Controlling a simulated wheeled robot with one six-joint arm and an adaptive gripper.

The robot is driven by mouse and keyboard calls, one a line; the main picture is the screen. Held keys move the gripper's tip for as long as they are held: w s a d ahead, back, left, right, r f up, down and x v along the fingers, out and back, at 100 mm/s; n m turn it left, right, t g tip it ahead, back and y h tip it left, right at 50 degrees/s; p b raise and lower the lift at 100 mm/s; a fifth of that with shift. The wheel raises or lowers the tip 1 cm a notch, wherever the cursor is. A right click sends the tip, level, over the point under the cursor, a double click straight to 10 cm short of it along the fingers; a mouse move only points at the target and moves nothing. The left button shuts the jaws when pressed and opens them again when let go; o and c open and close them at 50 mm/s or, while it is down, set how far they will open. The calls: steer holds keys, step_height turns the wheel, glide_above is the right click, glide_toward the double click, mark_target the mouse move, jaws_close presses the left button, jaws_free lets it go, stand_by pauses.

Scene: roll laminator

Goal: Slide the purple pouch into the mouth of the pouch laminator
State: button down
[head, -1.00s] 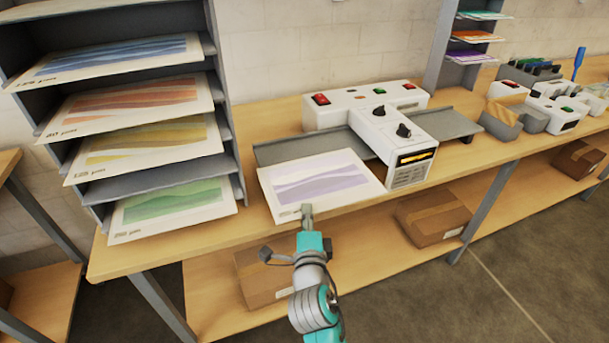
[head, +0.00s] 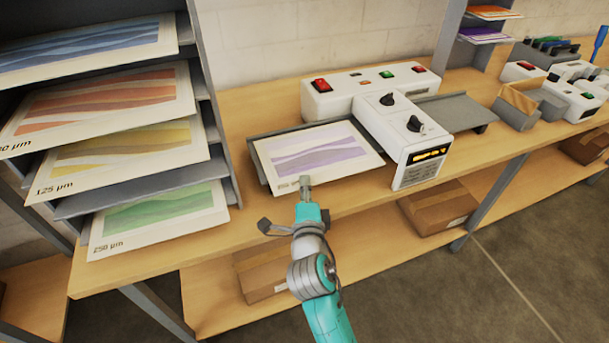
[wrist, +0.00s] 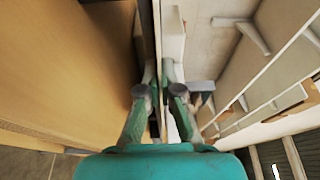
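The purple pouch (head: 322,153), a white sheet with purple wave bands, lies level over the grey feed tray (head: 254,137) on the left of the white pouch laminator (head: 405,135). Its right edge is close beside the laminator's body; I cannot tell whether any of it is inside the mouth, which is hidden. My gripper (head: 305,182) is at the pouch's near edge and looks shut on it. In the wrist view my gripper's fingers (wrist: 160,75) come together around a thin edge-on strip.
A grey rack (head: 213,95) of blue, orange, yellow and green sheets stands close on the left. The laminator's right tray (head: 455,110) is empty. Further right are a small grey and tan box (head: 517,103) and other white machines (head: 575,95). Cartons (head: 440,207) sit on the lower shelf.

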mark_target(366, 167)
steer(key=shift+w+d, duration=0.15)
steer(key=shift+w, duration=0.2)
steer(key=shift+w+d, duration=0.8)
steer(key=shift+d, duration=1.75)
steer(key=shift+w+d, duration=0.85)
steer(key=shift+d, duration=1.7)
steer(key=shift+w+d, duration=0.8)
steer(key=shift+d, duration=1.75)
steer(key=shift+f, duration=0.2)
steer(key=c, duration=1.2)
jaws_free()
steer(key=shift+c, duration=0.2)
steer(key=shift+s, duration=0.1)
steer(key=s, duration=1.1)
steer(key=shift+s, duration=0.4)
steer(key=shift+f, duration=0.1)
